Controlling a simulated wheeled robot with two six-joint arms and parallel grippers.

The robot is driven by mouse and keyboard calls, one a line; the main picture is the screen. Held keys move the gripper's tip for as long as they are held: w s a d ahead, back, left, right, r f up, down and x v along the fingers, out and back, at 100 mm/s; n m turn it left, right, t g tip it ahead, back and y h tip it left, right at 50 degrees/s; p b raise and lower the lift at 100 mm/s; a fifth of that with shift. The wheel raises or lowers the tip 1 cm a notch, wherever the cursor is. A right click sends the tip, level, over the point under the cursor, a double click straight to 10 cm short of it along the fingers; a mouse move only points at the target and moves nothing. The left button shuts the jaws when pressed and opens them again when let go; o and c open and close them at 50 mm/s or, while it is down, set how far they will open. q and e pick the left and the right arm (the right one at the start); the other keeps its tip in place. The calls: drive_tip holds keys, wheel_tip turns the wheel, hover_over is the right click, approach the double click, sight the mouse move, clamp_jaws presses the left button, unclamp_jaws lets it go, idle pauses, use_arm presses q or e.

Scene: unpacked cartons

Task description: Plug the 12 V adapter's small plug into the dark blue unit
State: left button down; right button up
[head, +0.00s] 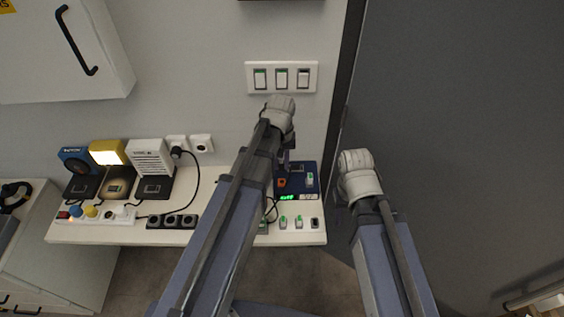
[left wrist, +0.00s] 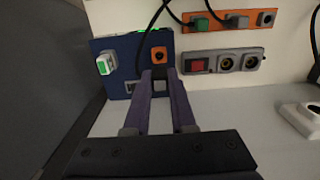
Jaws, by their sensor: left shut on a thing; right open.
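The dark blue unit (head: 297,168) stands at the right end of the white bench, and it fills the upper left of the left wrist view (left wrist: 125,45). An orange socket (left wrist: 159,54) and a white-green piece (left wrist: 105,63) are on its face. My left gripper (left wrist: 160,76) is shut on a small dark plug (left wrist: 159,71), mostly hidden between the fingertips, just below the orange socket. I cannot tell whether the plug touches the unit. A black cable (left wrist: 147,37) runs up from there. My left gripper also shows in the head view (head: 284,164). My right gripper (head: 341,192) is open beside the bench, its fingers mostly hidden.
Several adapters and devices (head: 152,155) and a white power strip (head: 105,215) are on the left of the bench. A grey door (head: 450,130) is at the right.

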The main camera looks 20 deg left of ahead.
use_arm(q)
drive_tip(key=shift+w+d+f+b, duration=0.1)
drive_tip(key=shift+f+b, duration=0.3)
drive_tip(key=shift+f, duration=0.1)
wheel_tip(320, 180, down, 4)
drive_tip(key=b, duration=0.4)
drive_tip(key=shift+f, duration=0.25)
drive_tip(key=shift+f+b, duration=0.7)
drive_tip(key=shift+b, duration=0.25)
idle(1.4)
drive_tip(key=c, duration=0.7)
unclamp_jaws()
drive_tip(key=shift+r, duration=0.2)
wheel_tip(320, 180, up, 8)
drive_tip(key=p, duration=0.8)
drive_tip(key=shift+f, duration=0.25)
